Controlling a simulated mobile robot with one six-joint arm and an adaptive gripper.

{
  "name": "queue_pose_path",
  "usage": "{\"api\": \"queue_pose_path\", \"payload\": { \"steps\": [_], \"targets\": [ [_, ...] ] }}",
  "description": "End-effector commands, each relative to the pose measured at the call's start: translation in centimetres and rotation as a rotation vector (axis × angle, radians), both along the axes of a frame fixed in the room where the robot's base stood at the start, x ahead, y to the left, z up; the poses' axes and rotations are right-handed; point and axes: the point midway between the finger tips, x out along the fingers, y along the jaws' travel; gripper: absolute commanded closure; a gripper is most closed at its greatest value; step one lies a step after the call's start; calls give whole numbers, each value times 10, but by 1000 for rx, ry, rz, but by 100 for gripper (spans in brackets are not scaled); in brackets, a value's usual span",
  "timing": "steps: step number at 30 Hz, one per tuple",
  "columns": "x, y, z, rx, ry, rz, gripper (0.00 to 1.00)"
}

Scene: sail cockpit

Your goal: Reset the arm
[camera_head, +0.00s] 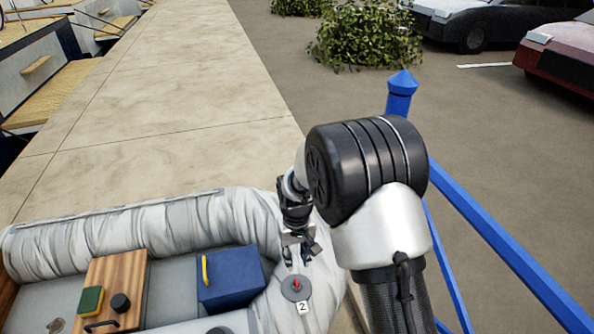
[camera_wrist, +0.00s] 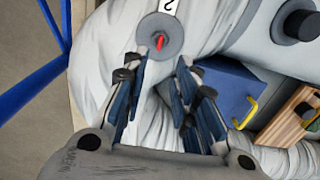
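My gripper (camera_wrist: 164,85) is open and empty in the wrist view, its two blue-padded fingers spread apart. It points down over the pale grey inflatable tube (camera_wrist: 160,118) of a dinghy. In the head view my gripper (camera_head: 298,243) is small and partly hidden beside my arm, above the tube's right side. A grey round disc with a red knob (camera_head: 295,287) and a tag marked 2 sits on the tube just past the fingertips. The disc also shows in the wrist view (camera_wrist: 160,38). Whether the fingers touch anything is hard to tell, but nothing is between them.
A blue box (camera_head: 230,279) with a yellow handle lies in the dinghy, beside a wooden board (camera_head: 117,282) carrying a green-and-yellow sponge (camera_head: 90,301) and a black knob. A blue railing (camera_head: 500,245) runs close on the right. The concrete dock (camera_head: 160,90) is clear.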

Motion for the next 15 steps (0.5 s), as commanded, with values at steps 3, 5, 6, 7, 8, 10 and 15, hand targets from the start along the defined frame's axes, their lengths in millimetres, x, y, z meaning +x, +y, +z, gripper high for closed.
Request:
{"api": "queue_pose_path", "payload": {
  "steps": [3, 5, 6, 7, 8, 10, 15],
  "targets": [
    [0, -1, 4, 1, -3, -2, 73],
    [-1, -4, 12, 3, -10, -7, 73],
    [-1, -7, 22, 6, -19, -12, 73],
    [-2, -10, 31, 8, -26, -17, 73],
    [-4, -13, 42, 10, -35, -23, 73],
    [-10, -23, 71, 17, -59, -39, 73],
    [-38, -51, 141, 30, -118, -86, 73]
  ]
}}
